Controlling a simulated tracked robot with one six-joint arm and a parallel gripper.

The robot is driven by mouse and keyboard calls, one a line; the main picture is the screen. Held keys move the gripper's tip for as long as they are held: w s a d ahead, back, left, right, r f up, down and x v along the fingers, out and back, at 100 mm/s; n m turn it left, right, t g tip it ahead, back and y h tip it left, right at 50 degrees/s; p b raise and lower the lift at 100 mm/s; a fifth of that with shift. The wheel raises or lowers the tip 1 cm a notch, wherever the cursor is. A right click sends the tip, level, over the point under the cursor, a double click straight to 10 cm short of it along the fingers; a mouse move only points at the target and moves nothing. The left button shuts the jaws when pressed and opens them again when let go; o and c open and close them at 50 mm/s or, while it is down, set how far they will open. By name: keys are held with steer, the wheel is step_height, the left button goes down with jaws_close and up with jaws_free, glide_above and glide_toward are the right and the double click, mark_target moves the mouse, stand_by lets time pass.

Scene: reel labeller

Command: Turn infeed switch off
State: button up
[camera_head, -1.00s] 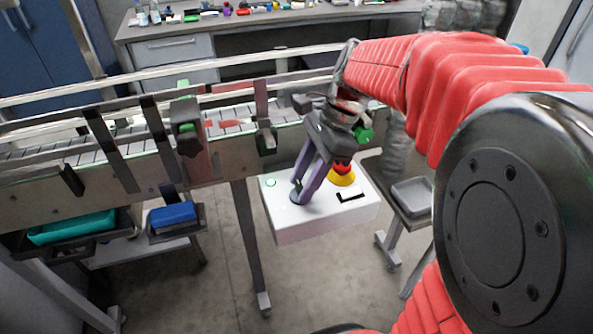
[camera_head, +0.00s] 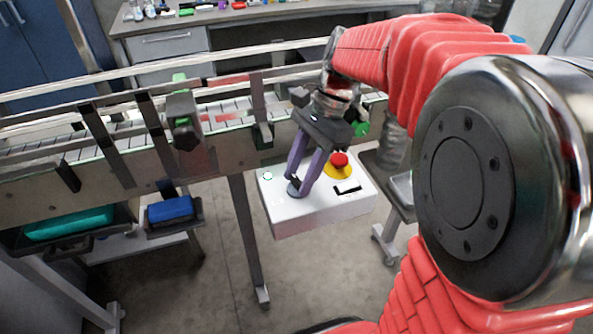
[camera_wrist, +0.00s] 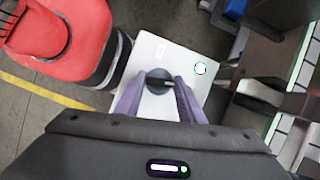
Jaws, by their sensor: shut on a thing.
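The infeed switch is a dark round knob (camera_wrist: 157,75) on top of a white control box (camera_head: 318,211). My gripper (camera_head: 298,186) reaches down to the box from above, with its two purple fingers at the knob. In the wrist view my gripper (camera_wrist: 160,84) has one finger on each side of the knob and is shut on it. The fingers partly hide the knob, so its exact pointer angle is hard to read. A round indicator with a green rim (camera_wrist: 200,69) sits on the same box; it also shows in the head view (camera_head: 267,175).
A red emergency button (camera_head: 339,159) on a yellow base stands close to the right of my fingers. A conveyor (camera_head: 65,190) runs behind the box. A blue bin (camera_head: 170,210) and a teal bin (camera_head: 68,223) sit at the left. Open floor lies in front.

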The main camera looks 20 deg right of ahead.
steer(key=n, duration=0.1)
steer(key=n+g, duration=0.1)
steer(key=n, duration=0.1)
steer(key=shift+w+n+h, duration=0.2)
steer(key=shift+n+h, duration=0.1)
steer(key=n+g+h, duration=0.1)
steer(key=n, duration=0.2)
steer(key=shift+w+r+n, duration=0.1)
steer(key=shift+n, duration=0.2)
steer(key=n+g+h, duration=0.1)
steer(key=n, duration=0.2)
steer(key=shift+a+n, duration=0.15)
steer(key=shift+n, duration=0.15)
steer(key=shift+w+a+n+h, duration=0.1)
steer(key=shift+n+h, duration=0.35)
steer(key=shift+n, duration=0.65)
steer(key=shift+a+n+h, duration=0.1)
steer(key=shift+n+h, duration=0.35)
steer(key=shift+n, duration=0.65)
steer(key=o, duration=1)
steer(key=shift+o, duration=0.2)
